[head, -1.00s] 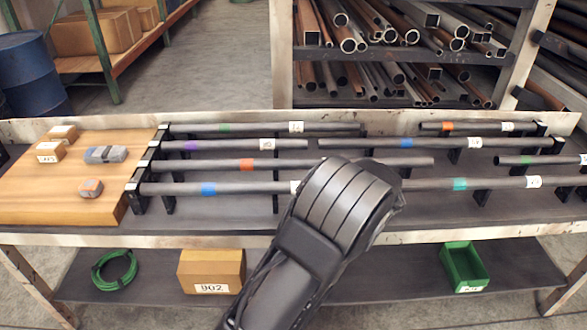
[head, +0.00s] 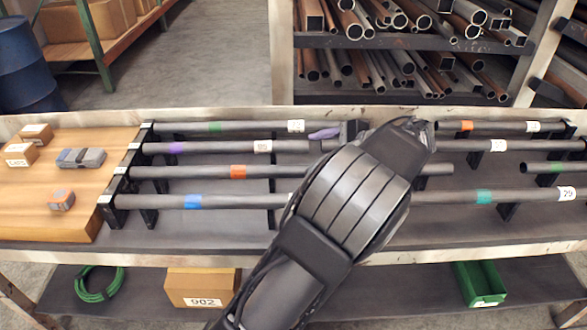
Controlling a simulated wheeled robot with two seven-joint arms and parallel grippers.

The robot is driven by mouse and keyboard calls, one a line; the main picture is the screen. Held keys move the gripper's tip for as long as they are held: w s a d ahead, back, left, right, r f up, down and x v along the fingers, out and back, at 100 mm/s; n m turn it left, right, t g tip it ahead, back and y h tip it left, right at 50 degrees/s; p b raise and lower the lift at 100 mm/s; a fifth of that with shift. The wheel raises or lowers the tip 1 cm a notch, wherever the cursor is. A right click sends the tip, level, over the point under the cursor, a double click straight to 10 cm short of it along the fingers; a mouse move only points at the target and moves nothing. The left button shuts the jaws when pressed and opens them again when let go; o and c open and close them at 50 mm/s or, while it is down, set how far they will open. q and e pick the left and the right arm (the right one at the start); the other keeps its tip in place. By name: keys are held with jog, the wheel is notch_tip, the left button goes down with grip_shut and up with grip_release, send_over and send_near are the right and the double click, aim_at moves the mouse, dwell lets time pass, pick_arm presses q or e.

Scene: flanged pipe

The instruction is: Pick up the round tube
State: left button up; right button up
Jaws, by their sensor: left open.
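Several dark round tubes lie across black rack supports on the table. In the head view they include a purple-banded tube (head: 222,148), a green-banded tube (head: 255,127), an orange-banded tube (head: 205,172) and a long blue-banded tube (head: 240,201). On the right are a short orange-banded tube (head: 500,127) and a teal-banded tube (head: 450,197). My left gripper (head: 332,138) is open, near the right end of the purple-banded tube. My wrist and forearm hide the middle of the racks. I cannot tell whether the gripper touches any tube. My right gripper is out of view.
A wooden board (head: 60,215) with small boxes and grey-orange blocks is at the left. The lower shelf holds a green coil (head: 97,283), a cardboard box (head: 200,288) and a green bin (head: 480,284). A pipe shelf (head: 420,44) stands behind the table.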

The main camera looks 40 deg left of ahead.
pick_arm(q)
jog(key=b, duration=0.6)
send_near(298, 171)
jog(key=x, duration=0.3)
jog(key=shift+s+d, duration=0.15)
jog(key=shift+x, duration=1.35)
jog(key=shift+x, duration=2.65)
